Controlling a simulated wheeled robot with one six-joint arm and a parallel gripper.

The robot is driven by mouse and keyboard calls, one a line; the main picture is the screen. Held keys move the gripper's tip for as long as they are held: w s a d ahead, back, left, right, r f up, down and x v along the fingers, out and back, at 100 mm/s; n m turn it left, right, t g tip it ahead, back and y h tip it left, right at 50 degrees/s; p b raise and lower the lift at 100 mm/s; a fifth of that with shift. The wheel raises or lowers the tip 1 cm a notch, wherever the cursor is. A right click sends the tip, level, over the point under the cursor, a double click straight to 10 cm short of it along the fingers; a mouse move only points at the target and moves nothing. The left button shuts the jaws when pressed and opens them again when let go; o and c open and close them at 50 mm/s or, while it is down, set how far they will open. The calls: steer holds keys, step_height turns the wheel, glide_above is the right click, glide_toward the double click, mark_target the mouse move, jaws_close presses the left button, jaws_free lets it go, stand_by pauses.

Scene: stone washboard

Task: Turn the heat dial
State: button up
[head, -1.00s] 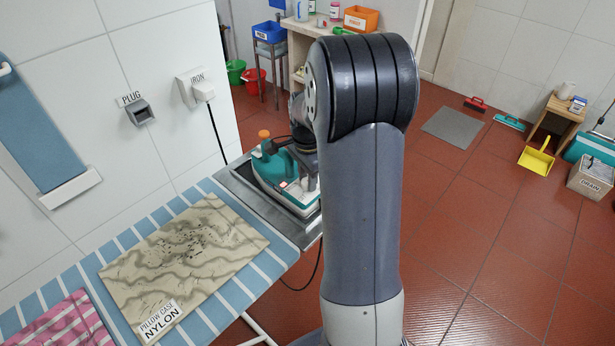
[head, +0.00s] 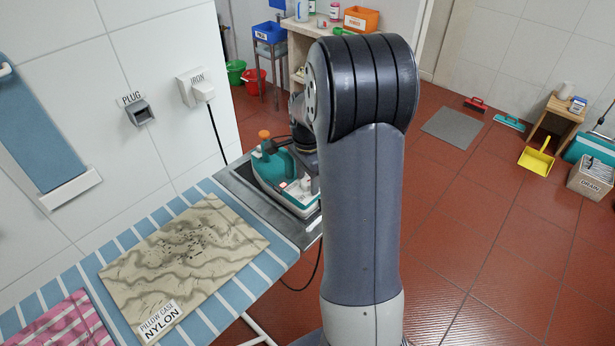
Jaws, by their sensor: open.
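The teal and white iron (head: 270,172) rests on a grey metal stand (head: 238,178) at the end of the ironing board. An orange knob (head: 264,134) stands up at its far left end; I cannot tell whether this is the heat dial. No dial marking is readable. Contact with the iron cannot be made out.
A stained pillow case labelled nylon (head: 185,255) lies on the striped board (head: 215,312), with a pink striped cloth (head: 62,328) at left. The iron's cord runs to the wall socket (head: 197,88). Red floor at right is mostly clear.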

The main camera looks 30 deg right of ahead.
mark_target(307, 181)
step_height(307, 181, up, 11)
stand_by(0.5)
steer(key=shift+f, duration=0.1)
step_height(307, 181, down, 11)
stand_by(0.6)
stand_by(0.4)
